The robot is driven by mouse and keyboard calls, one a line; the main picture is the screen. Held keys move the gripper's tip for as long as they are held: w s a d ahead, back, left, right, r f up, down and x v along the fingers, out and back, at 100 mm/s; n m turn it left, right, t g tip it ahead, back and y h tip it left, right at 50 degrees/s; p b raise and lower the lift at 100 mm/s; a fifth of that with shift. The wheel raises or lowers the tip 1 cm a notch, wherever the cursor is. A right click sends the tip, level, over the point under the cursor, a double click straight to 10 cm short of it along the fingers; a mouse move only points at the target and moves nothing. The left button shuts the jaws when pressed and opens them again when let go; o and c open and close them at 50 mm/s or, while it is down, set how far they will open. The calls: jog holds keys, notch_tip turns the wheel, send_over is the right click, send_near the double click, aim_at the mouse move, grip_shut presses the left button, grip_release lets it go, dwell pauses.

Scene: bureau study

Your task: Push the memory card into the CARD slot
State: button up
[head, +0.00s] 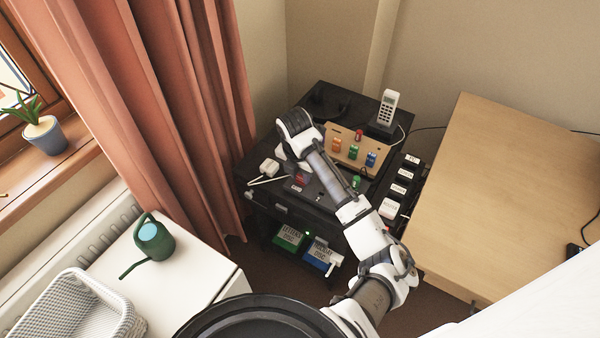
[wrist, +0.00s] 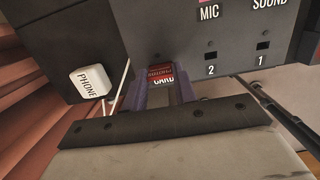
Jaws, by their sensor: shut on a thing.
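My gripper (wrist: 163,93) shows in the wrist view, its two fingers reaching up to the face of a dark grey panel (wrist: 185,45). It is shut on the small red memory card (wrist: 160,70), which lies between the fingertips against the panel. White lettering reading CARD shows just below the red part, between the fingers. The CARD slot's opening is hidden behind the card and fingers, so I cannot tell how deep the card sits.
Sockets 2 (wrist: 211,55) and 1 (wrist: 263,46) are right of the card. A white PHONE block (wrist: 88,81) with a cable is at the left. Behind are a wooden board (head: 340,138) with coloured pieces and a handset (head: 388,105). A wooden desk (head: 490,190) stands right.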

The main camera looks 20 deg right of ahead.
jog(key=shift+f, duration=0.35)
dwell(0.3)
jog(key=o, duration=1)
notch_tip(320, 180, up, 14)
jog(key=s+a, duration=0.1)
jog(key=shift+a+b, duration=0.15)
jog(key=shift+b, duration=0.2)
